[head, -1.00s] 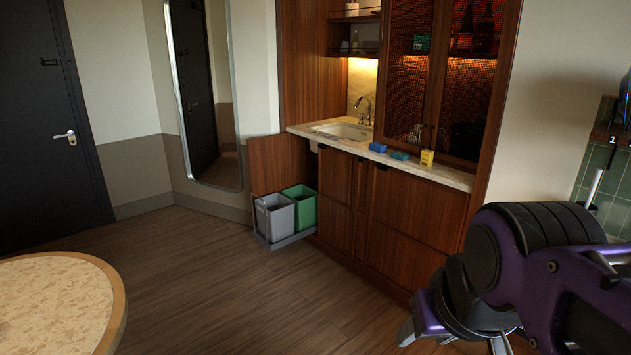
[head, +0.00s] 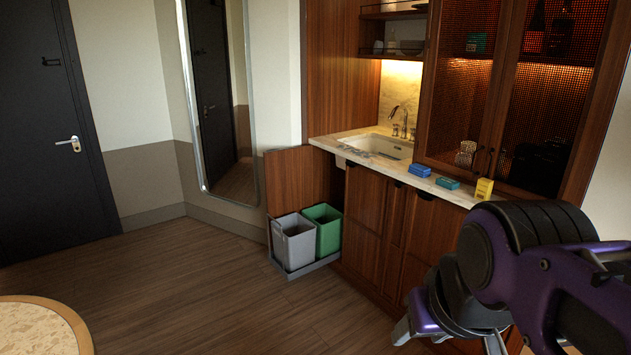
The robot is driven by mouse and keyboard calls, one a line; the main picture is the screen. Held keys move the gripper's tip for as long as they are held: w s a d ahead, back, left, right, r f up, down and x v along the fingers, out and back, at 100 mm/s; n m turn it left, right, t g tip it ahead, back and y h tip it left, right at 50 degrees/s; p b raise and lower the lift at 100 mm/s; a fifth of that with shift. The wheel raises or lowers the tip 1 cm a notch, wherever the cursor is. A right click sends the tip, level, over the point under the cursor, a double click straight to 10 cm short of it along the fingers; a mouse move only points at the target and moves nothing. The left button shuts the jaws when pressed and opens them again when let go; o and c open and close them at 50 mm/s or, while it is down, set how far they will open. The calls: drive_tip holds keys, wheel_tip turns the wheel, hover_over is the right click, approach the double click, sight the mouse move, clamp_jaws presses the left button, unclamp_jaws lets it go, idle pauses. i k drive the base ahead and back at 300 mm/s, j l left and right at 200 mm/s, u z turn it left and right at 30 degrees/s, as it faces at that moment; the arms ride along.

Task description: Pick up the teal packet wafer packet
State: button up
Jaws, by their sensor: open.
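A teal packet (head: 447,183) lies flat on the pale stone counter, between a blue packet (head: 420,170) on its left and a standing yellow packet (head: 484,188) on its right. My gripper (head: 445,338) is at the lower right, in front of the lower cabinets and well below the counter top. It is apart from the packets and holds nothing that I can see. Part of it is hidden by my purple arm and cut off by the frame's lower edge.
The counter (head: 322,143) has a sink (head: 385,146) and faucet at its left. Below, a cabinet door stands open beside a pulled-out grey bin (head: 293,243) and green bin (head: 325,232). A round table (head: 78,325) is at the lower left. The wooden floor between is clear.

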sight(447, 183)
drive_tip(key=i, duration=1.15)
drive_tip(key=i+z, duration=0.2)
drive_tip(key=i, duration=0.35)
drive_tip(key=i+j+z, duration=0.2)
drive_tip(key=i, duration=0.3)
drive_tip(key=i+j+z, duration=0.2)
drive_tip(key=i+z, duration=0.15)
drive_tip(key=i+j+z, duration=0.25)
drive_tip(key=z, duration=0.15)
drive_tip(key=i+j, duration=0.05)
drive_tip(key=i, duration=0.1)
